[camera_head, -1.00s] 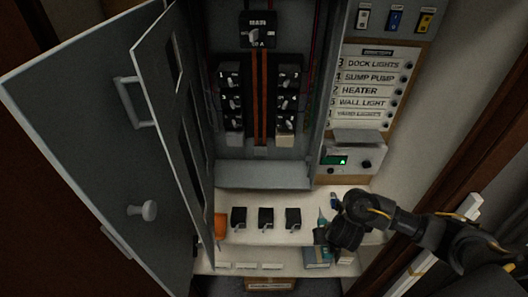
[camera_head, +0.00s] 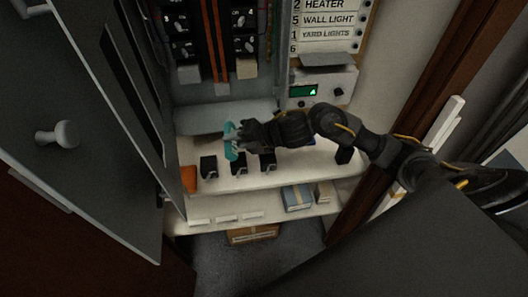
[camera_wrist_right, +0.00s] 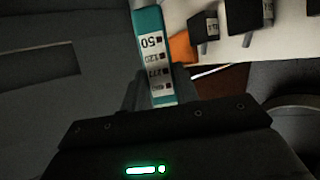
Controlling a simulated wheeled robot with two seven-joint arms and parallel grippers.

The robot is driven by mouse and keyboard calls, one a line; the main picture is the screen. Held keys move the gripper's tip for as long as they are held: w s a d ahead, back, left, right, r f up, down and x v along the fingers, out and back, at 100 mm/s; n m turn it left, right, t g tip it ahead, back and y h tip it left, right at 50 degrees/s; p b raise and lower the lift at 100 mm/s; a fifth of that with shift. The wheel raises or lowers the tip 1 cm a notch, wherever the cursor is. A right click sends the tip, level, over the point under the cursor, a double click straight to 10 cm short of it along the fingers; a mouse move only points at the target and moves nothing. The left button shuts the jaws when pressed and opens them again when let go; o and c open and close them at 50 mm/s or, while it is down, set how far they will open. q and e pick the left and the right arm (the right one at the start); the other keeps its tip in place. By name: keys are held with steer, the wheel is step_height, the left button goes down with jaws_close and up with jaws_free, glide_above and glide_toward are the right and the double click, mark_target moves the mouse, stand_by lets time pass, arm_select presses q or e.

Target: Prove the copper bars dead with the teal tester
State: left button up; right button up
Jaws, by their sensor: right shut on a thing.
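My right gripper (camera_head: 240,137) is shut on the teal tester (camera_head: 231,142), held above the shelf with the black breakers. In the right wrist view the tester (camera_wrist_right: 152,50) stands up between the fingers, its label showing 50, 120 and further numbers. The copper bars (camera_head: 214,40) run down the middle of the open panel, above and to the left of the gripper, apart from the tester. Their upper part is out of the head view. My left gripper is not in view.
The grey open doors (camera_head: 70,120) fill the left. Several black breakers (camera_head: 208,167) and an orange object (camera_head: 189,179) sit on the shelf. A white box with a green display (camera_head: 303,91) is right of the panel. Books (camera_head: 297,198) lie on the lower shelf.

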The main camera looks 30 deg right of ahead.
mark_target(231, 130)
steer(key=shift+w+a+r+t+y, duration=0.15)
steer(key=shift+w+a+r+y, duration=0.15)
steer(key=shift+r, duration=0.25)
steer(key=shift+w+a+r+t+y, duration=0.15)
steer(key=shift+w+a+r+y, duration=0.1)
steer(key=shift+r, duration=0.25)
steer(key=shift+w+d+f+b, duration=0.1)
steer(key=shift+w+d+b, duration=0.25)
steer(key=shift+w, duration=0.55)
steer(key=shift+w+d+r+b, duration=0.1)
steer(key=shift+w+d+b, duration=0.25)
steer(key=shift+w, duration=0.55)
steer(key=shift+w+d+f+b, duration=0.1)
steer(key=shift+w+d+b, duration=0.2)
steer(key=shift+w, duration=0.6)
steer(key=shift+w+d, duration=0.2)
steer(key=shift+w, duration=0.3)
steer(key=shift+w+d, duration=0.15)
steer(key=shift+w, duration=0.3)
steer(key=shift+w+d+b, duration=0.2)
steer(key=shift+w+b, duration=0.25)
steer(key=shift+w, duration=0.15)
